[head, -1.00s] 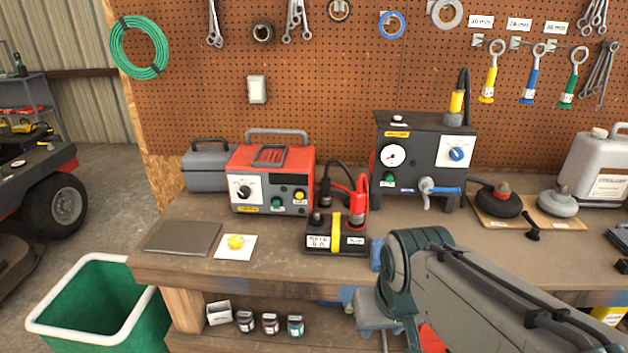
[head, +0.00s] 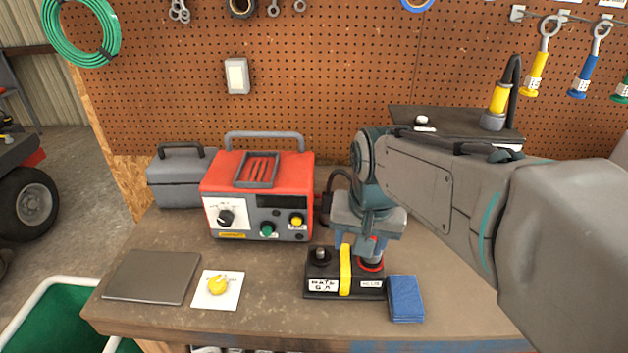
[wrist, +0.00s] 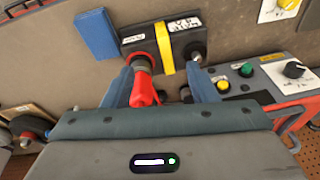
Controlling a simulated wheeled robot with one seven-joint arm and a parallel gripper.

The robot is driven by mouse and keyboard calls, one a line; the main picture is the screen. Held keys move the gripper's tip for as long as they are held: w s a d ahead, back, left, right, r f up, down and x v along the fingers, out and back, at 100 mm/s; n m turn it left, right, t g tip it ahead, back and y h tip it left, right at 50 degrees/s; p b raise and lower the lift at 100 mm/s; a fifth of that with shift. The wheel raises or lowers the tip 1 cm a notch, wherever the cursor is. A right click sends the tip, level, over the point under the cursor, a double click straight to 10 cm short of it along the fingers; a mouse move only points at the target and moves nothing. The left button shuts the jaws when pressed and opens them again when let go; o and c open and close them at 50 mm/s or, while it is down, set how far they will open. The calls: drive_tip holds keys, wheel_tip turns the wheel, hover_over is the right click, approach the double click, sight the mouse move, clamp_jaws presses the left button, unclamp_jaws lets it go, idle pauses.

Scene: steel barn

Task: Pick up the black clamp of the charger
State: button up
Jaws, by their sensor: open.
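The charger (head: 258,190) is a red box with a grey handle on the bench, left of my gripper (head: 360,245) in the head view. A dark shape (head: 323,207), probably the black clamp, stands beside the charger's right side, partly hidden by my wrist. The red clamp (wrist: 146,85) is on the red-ringed terminal of the black battery block (head: 318,285), which has a yellow strap. My gripper (wrist: 163,84) is open above the block. In the wrist view the red clamp lies between the fingers, close to the left one; a small dark part shows near the right finger.
A blue cloth (head: 405,298) lies right of the block. A grey toolbox (head: 180,175) stands behind. A green bin (head: 60,325) is below the bench's left end.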

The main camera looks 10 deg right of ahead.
drive_tip(key=w+r+m+g+p, duration=0.1)
drive_tip(key=w+r+m, duration=0.2)
drive_tip(key=w+m, duration=0.85)
drive_tip(key=m+g+p, duration=0.1)
drive_tip(key=m, duration=0.4)
hover_over(328, 194)
wheel_tip(328, 194, down, 3)
wheel_tip(328, 194, down, 8)
drive_tip(key=shift+s+d+r+p, duration=0.1)
drive_tip(key=shift+d+r+p, duration=0.05)
drive_tip(key=shift+r+p, duration=0.15)
drive_tip(key=shift+f+p, duration=0.8)
drive_tip(key=shift+f, duration=2.3)
clamp_jaws()
